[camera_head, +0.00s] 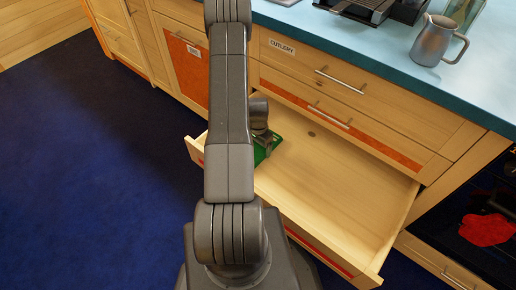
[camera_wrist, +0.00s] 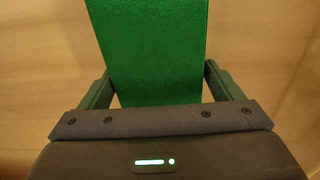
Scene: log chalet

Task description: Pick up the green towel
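The green towel (camera_head: 262,152) lies in the left end of the open drawer, partly hidden behind my arm. In the wrist view the green towel (camera_wrist: 155,45) is a flat, textured strip running away from the palm and out of the top of the picture. My gripper (camera_wrist: 158,78) is open, with one finger at each side of the towel, close to its edges. I cannot tell whether the fingers touch it. In the head view my gripper (camera_head: 264,141) points down into the drawer at the towel.
The pulled-out wooden drawer (camera_head: 335,190) is otherwise bare, and its walls surround my gripper. A closed drawer labelled "cutlery" (camera_head: 335,78) and the blue counter (camera_head: 385,60) are above. A metal jug (camera_head: 433,40) stands on the counter. A red cloth-like thing (camera_head: 487,229) lies at the right.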

